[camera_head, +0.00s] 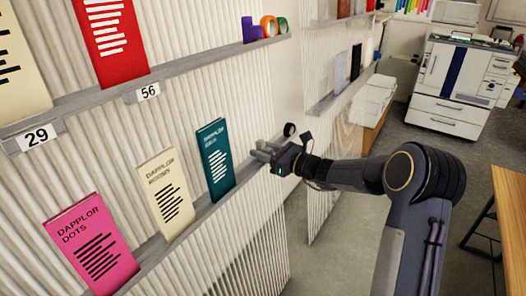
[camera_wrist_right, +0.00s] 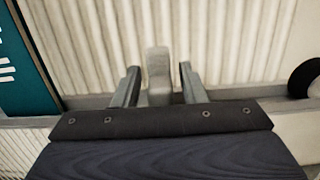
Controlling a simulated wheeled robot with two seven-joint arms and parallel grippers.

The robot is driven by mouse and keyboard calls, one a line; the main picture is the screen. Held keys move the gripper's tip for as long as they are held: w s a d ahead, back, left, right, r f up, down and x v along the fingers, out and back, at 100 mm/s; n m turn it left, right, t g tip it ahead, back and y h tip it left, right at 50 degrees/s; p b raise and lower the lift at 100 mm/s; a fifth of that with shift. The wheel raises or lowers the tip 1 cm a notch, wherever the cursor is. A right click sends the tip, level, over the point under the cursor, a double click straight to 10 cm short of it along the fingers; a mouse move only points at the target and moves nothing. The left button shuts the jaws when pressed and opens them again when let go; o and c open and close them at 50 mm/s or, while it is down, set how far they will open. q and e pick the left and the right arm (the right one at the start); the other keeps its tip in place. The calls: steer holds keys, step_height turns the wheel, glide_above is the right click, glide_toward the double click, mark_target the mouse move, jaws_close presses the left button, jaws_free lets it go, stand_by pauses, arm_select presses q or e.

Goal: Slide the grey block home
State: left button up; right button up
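A light grey block (camera_wrist_right: 158,68) stands upright on the lower shelf ledge in the right wrist view, against the ribbed wall. My right gripper (camera_wrist_right: 158,88) has its two fingers apart, one on each side of the block, with a narrow gap visible on both sides. In the head view my right gripper (camera_head: 264,152) reaches to the right part of the lower shelf, just right of the teal book (camera_head: 215,158). There the fingers hide most of the block. My left gripper is out of view.
A cream book (camera_head: 167,193) and a pink book (camera_head: 97,243) stand further left on the lower shelf (camera_head: 150,252). A black round thing (camera_head: 289,129) sits at the shelf's right end, also in the wrist view (camera_wrist_right: 306,77). An upper shelf (camera_head: 190,62) runs above.

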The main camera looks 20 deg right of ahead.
mark_target(272, 154)
steer(key=v, duration=0.8)
steer(key=shift+a, duration=0.1)
stand_by(0.5)
